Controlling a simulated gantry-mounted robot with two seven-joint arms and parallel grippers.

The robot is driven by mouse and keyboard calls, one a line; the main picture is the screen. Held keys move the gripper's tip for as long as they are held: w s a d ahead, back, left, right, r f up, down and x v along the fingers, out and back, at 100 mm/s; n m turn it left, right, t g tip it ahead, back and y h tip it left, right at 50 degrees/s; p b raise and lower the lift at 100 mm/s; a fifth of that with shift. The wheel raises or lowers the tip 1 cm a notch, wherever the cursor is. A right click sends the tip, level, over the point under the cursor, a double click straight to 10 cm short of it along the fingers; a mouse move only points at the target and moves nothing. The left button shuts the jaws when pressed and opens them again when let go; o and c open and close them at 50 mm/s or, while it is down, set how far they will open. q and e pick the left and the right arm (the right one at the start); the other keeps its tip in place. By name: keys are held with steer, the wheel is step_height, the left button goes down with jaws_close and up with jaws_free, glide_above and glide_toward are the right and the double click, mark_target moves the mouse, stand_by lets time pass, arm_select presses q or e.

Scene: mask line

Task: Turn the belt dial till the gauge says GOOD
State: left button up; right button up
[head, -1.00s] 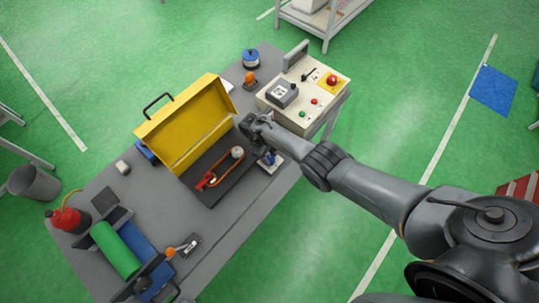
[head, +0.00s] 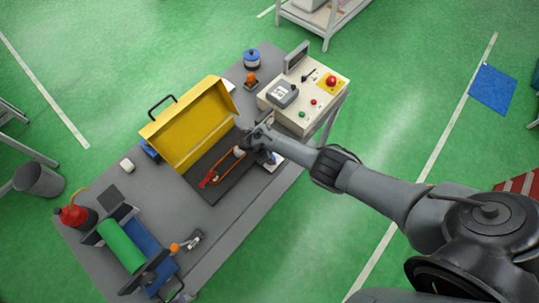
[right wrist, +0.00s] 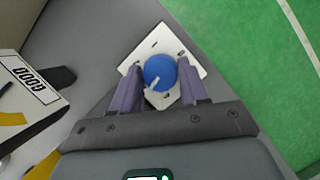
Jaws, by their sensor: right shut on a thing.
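The belt dial (right wrist: 160,71) is a round blue knob with a white mark, on a white plate (right wrist: 188,53) with small screws or slots. My right gripper (right wrist: 159,82) is shut on the dial, one finger on each side. In the head view the arm partly covers the dial. A gauge face (right wrist: 30,92) shows at the left edge of the right wrist view, with GOOD printed in a box, a dark needle line and a yellow patch. It is cut off, so I cannot tell the reading. An orange belt (head: 228,167) loops over the dark plate nearby. My left gripper is not in view.
An open yellow box (head: 190,128) stands beside the belt. A control panel (head: 305,90) with buttons is beyond the gripper.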

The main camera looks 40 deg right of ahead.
steer(key=shift+n, duration=0.4)
steer(key=o, duration=1)
steer(key=shift+r, duration=0.15)
steer(key=shift+a+r+p, duration=0.15)
steer(key=shift+r+p, duration=0.15)
steer(key=shift+p, duration=0.05)
steer(key=shift+p+v, duration=1.5)
steer(key=shift+v, duration=3.45)
